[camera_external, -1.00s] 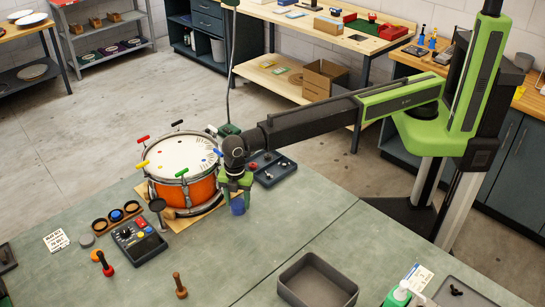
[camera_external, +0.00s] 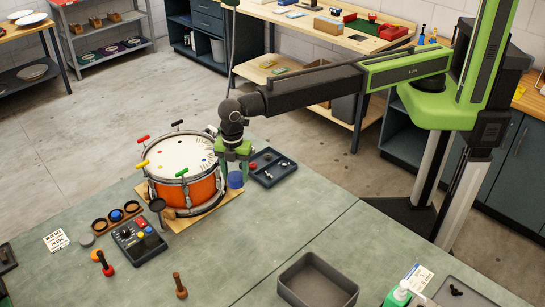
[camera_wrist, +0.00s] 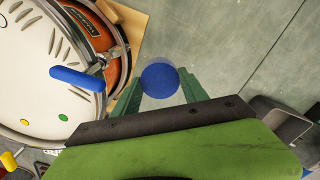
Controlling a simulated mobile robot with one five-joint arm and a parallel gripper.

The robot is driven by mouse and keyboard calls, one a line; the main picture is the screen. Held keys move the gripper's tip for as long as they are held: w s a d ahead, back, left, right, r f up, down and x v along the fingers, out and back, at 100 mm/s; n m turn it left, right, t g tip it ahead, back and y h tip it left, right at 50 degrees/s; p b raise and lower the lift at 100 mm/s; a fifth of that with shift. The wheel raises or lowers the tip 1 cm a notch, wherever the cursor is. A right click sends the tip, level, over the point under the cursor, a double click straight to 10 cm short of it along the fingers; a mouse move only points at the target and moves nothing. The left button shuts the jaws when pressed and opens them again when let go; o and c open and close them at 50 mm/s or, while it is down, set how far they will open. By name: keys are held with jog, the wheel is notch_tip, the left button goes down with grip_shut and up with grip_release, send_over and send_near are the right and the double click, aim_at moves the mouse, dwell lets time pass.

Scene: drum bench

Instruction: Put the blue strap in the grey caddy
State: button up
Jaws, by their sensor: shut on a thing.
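The blue strap, seen as a round blue roll (camera_external: 236,180), is at the fingertips of my gripper (camera_external: 235,168), beside the right side of the drum. In the wrist view the blue roll (camera_wrist: 160,80) sits between the two green fingers of my gripper (camera_wrist: 160,86), which are shut on it. It appears held above the bench. The grey caddy (camera_external: 318,281), an open rectangular bin, stands at the front of the bench, right and nearer the camera than my gripper. It looks empty. Part of a grey bin (camera_wrist: 282,120) shows at the right in the wrist view.
An orange drum (camera_external: 186,190) with coloured keys stands on a wooden board close to my gripper. A dark tray (camera_external: 273,168) with small parts lies just right of it. The bench between drum and caddy is clear.

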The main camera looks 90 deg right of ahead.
aim_at(235, 176)
notch_tip(235, 176, up, 5)
jog(key=p, duration=0.3)
jog(key=shift+r+p, duration=0.15)
jog(key=shift+p, duration=0.15)
